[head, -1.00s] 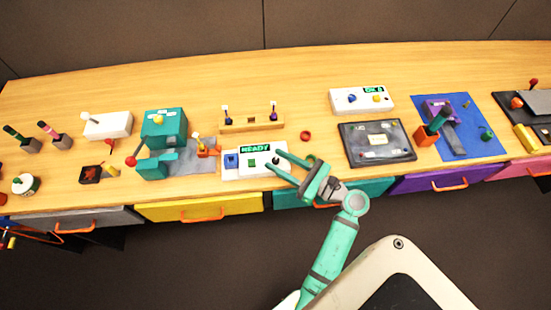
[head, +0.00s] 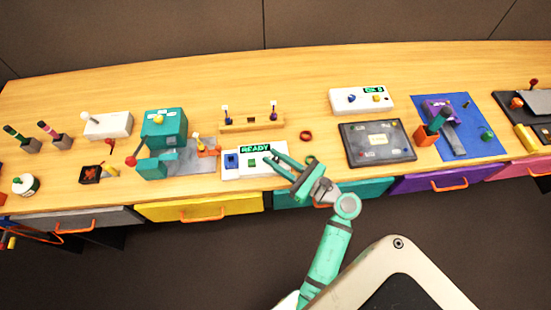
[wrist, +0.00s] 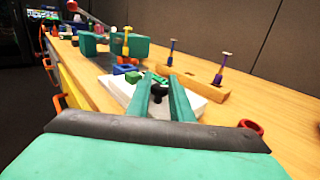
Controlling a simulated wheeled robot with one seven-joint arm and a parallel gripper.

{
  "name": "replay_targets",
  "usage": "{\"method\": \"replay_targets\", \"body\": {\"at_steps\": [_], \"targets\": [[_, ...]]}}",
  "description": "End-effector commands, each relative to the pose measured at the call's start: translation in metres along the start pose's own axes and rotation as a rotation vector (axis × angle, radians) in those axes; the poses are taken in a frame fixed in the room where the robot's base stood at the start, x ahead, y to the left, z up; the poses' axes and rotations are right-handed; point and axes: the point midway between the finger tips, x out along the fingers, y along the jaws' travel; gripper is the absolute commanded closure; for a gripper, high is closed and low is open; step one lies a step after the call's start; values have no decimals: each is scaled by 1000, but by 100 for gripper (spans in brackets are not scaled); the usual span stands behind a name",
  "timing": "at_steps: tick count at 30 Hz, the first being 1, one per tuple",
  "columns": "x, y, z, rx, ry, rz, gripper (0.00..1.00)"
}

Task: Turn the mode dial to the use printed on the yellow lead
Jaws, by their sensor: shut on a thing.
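The white panel (head: 240,173) carries a lit READY display (head: 255,149), a blue part (head: 231,161) and a green button (head: 252,163). Its black dial (wrist: 158,96) shows between my fingers in the wrist view. My gripper (head: 270,153) comes in from the right over the panel's right end and is shut on the dial. In the head view the fingers hide the dial and any marks around it. Two thin upright pieces with pale tops stand in a wooden holder (head: 252,126) behind the panel. I cannot tell which thing is the yellow lead, and no print on one is readable.
A teal machine (head: 163,125) with a red-knobbed lever stands left of the panel. A red ring (head: 306,136) lies to the right, near a dark tray (head: 377,154). Another white box (head: 361,101) stands farther back. Bare wood lies behind the holder.

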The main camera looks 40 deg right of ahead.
Motion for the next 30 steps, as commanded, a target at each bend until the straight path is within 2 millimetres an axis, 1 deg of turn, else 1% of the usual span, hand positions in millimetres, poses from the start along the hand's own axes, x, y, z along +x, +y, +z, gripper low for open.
{"method": "replay_targets", "body": {"at_steps": [6, 11, 23, 24, 26, 30], "targets": [[1, 2, -1, 0, 2, -121, 100], [0, 1, 0, -1, 1, -184, 100], [0, 0, 0, 0, 0, -208, 100], [0, 0, 0, 0, 0, -208, 78], [0, 0, 0, 0, 0, -208, 64], [0, 0, 0, 0, 0, -208, 64]]}}
